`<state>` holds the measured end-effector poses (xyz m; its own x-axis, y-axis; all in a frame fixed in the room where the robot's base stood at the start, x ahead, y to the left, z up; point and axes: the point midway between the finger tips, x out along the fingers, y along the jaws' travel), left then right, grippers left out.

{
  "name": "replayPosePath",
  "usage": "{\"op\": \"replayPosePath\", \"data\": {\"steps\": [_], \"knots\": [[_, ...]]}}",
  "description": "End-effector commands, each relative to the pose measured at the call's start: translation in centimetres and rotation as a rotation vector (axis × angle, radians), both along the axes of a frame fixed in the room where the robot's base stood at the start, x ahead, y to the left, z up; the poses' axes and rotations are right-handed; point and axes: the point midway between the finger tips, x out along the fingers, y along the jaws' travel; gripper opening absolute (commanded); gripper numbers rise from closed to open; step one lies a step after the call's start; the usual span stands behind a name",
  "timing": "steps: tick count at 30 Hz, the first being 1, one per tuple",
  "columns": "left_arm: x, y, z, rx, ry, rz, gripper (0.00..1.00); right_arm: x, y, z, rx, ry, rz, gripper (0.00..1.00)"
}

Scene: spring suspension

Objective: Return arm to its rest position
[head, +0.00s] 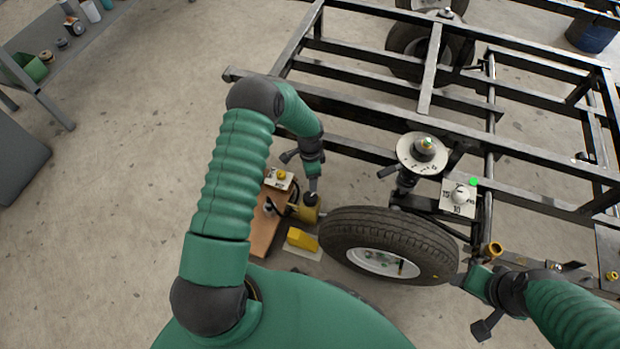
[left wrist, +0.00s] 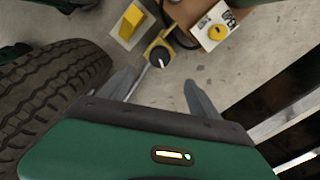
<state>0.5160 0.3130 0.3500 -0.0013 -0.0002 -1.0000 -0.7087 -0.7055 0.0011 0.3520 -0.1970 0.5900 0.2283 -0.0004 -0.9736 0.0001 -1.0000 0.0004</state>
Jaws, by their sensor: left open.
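My left arm arches in from the lower left of the head view. Its gripper (head: 313,188) points down over a yellow device (head: 307,208) with a black dial, left of the tyre. In the left wrist view the two fingers of this gripper (left wrist: 160,88) stand apart with only floor between them, and the yellow device (left wrist: 159,55) lies beyond the tips. My right arm comes in from the lower right. Its gripper (head: 472,281) is beside the tyre's right side, near the frame; its fingers are too unclear to judge.
A yellow block (head: 301,239) and a white box with a yellow button (head: 279,178) are close to the left gripper. Open floor (head: 120,200) lies left.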

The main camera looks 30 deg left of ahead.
Motion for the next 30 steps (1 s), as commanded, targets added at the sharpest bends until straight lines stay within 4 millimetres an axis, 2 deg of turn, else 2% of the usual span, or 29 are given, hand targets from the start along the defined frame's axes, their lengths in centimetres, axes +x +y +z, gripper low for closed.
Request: {"op": "replayPosePath", "data": {"steps": [13, 15, 17, 20, 21, 24, 27, 30], "knots": [[0.0, 0.0, 0.1, 0.000, 0.000, 0.001, 0.72, 0.0, 0.0, 0.0, 0.000, 0.000, 0.000, 0.61], [0.0, -0.3, 0.9, 0.004, -0.005, 0.009, 0.72, 0.0, 0.0, 0.0, 0.000, 0.000, 0.000, 0.61], [0.0, -0.9, 2.8, 0.008, -0.016, 0.036, 0.72, 0.0, 0.0, 0.0, 0.000, 0.000, 0.000, 0.61], [-1.0, -3.0, 8.0, 0.023, -0.049, 0.128, 0.72, 0.0, 0.0, 0.0, 0.000, 0.000, 0.000, 0.61], [-1.8, -4.0, 10.4, 0.026, -0.066, 0.182, 0.72, 0.0, 0.0, 0.0, 0.000, 0.000, 0.000, 0.61], [-4.7, -6.3, 15.5, 0.024, -0.109, 0.328, 0.72, 0.0, 0.0, 0.0, 0.000, 0.000, 0.000, 0.61], [-7.6, -8.0, 18.9, 0.007, -0.146, 0.454, 0.72, 0.0, 0.0, 0.0, 0.000, 0.000, 0.000, 0.61], [-10.5, -9.3, 21.2, -0.017, -0.176, 0.566, 0.72, 0.0, 0.0, 0.0, 0.000, 0.000, 0.000, 0.61]]}}
